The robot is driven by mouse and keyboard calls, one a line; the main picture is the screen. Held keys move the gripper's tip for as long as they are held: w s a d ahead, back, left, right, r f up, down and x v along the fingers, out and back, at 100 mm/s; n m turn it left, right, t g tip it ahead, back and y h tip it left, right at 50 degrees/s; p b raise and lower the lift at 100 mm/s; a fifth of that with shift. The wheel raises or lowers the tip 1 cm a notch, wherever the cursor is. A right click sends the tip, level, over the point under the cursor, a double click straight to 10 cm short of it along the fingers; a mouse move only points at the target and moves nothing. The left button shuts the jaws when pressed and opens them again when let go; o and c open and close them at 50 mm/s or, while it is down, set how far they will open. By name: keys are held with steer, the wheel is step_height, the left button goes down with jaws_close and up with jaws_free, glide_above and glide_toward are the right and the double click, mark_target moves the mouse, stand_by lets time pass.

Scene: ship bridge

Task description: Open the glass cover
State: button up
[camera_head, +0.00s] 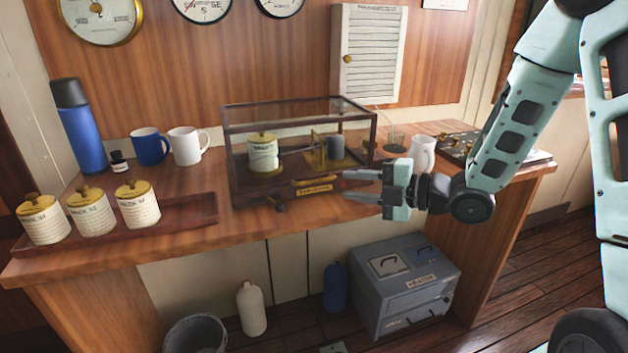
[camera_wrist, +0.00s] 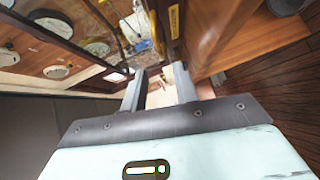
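The glass cover (camera_head: 300,121) is a clear box with a dark frame, standing on the wooden desk. It looks closed over its base. Inside are a white drum with a yellow lid (camera_head: 263,155) and a grey cylinder on a brass mount (camera_head: 336,148). A yellow label (camera_head: 314,188) is on the front of the base. My gripper (camera_head: 346,185) is in front of the case's lower right, fingers apart and pointing left, with nothing seen between them. The wrist view shows the fingers (camera_wrist: 157,88) apart, with the case's frame and label (camera_wrist: 173,20) just beyond. Contact cannot be told.
A tray (camera_head: 205,207) with lidded jars stands left on the desk. A blue flask (camera_head: 78,125), blue mug (camera_head: 149,146) and white mug (camera_head: 187,146) stand behind it. Another white mug (camera_head: 423,153) stands behind my gripper. A grey box (camera_head: 405,285) is on the floor below.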

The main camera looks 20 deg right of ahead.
mark_target(316, 182)
steer(key=x, duration=0.9)
steer(key=shift+w+a+f+p, duration=0.15)
steer(key=shift+w+a+p, duration=0.1)
steer(key=shift+p, duration=0.1)
jaws_close()
